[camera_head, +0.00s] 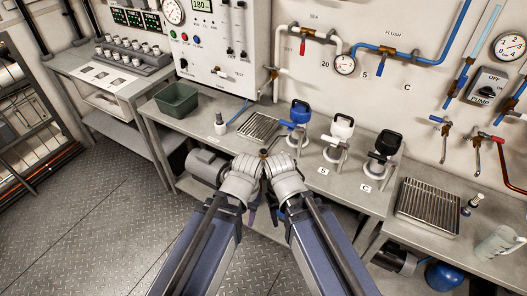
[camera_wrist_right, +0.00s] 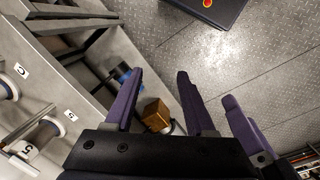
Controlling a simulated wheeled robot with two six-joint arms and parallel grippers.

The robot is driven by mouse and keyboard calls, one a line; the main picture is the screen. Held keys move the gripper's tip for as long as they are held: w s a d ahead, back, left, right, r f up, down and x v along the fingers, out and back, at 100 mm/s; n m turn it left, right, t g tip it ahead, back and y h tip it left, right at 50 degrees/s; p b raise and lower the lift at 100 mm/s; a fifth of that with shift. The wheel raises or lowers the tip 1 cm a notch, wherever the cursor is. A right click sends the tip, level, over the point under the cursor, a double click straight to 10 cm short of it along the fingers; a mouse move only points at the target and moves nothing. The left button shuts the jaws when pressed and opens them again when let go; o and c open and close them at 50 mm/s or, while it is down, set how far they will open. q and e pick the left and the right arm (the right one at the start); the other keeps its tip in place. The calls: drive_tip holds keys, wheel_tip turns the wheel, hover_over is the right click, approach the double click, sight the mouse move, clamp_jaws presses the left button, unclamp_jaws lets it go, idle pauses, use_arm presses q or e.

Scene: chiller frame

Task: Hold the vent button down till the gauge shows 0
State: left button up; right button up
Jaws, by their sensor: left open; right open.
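No button with a readable vent label shows. My left gripper (camera_head: 252,216) and right gripper (camera_head: 276,214) point down close together at the bench's front edge, apart from the panel. The right gripper's open jaws (camera_wrist_right: 160,73) hold nothing.
A long grey bench (camera_head: 230,130) has a green bin (camera_head: 177,98), a drain grate (camera_head: 258,127) and blue, white and black handled fittings (camera_head: 300,113). Pipes and valves cover the wall behind. Another grate (camera_head: 428,206) is at right. The floor (camera_head: 80,230) at left is clear.

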clamp_jaws()
idle(1.5)
